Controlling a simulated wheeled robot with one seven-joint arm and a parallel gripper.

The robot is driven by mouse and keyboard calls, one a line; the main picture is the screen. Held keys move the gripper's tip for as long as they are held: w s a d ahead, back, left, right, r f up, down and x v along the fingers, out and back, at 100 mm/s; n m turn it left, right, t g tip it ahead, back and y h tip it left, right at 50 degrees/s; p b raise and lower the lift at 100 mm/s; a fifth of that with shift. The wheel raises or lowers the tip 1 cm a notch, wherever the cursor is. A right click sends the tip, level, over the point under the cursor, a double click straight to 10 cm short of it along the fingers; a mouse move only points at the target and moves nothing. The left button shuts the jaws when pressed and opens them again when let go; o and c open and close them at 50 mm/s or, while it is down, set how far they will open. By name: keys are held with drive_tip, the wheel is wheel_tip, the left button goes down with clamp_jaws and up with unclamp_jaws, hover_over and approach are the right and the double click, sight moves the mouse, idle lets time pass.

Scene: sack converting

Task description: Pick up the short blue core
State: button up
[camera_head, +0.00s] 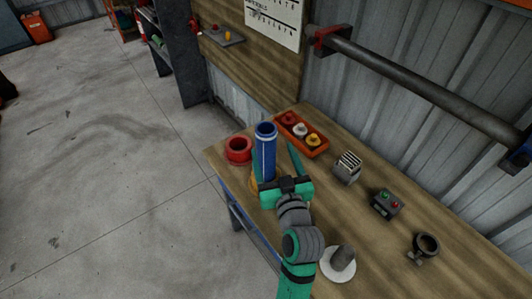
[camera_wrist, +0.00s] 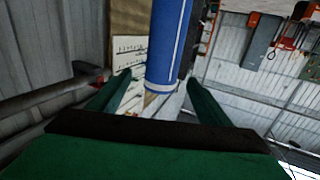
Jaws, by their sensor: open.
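The blue core (camera_head: 266,153) is a blue tube with a pale stripe, standing upright near the left end of the workbench. My gripper (camera_head: 276,150) is open, with one finger on each side of the core in the head view. In the wrist view the core (camera_wrist: 168,45) shows between the open fingers (camera_wrist: 158,78), nearer the right one. I cannot tell whether that finger touches it. The core's foot is partly hidden by my gripper in the head view.
On the wooden bench (camera_head: 395,255), a red ring (camera_head: 238,150) stands left of the core. An orange tray (camera_head: 289,140) with coloured pieces lies behind. A striped grey block (camera_head: 347,167), a button box (camera_head: 386,204) and a dark ring (camera_head: 426,244) stand to the right.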

sight(264, 131)
drive_tip(key=x, duration=0.6)
drive_tip(key=shift+a+r, duration=0.2)
drive_tip(key=shift+r, duration=0.1)
drive_tip(key=x, duration=0.5)
drive_tip(key=shift+w+a+f, duration=0.1)
drive_tip(key=shift+a+f, duration=0.05)
drive_tip(key=shift+a, duration=0.1)
drive_tip(key=shift+d, duration=0.1)
drive_tip(key=shift+d, duration=0.1)
drive_tip(key=c, duration=0.4)
clamp_jaws()
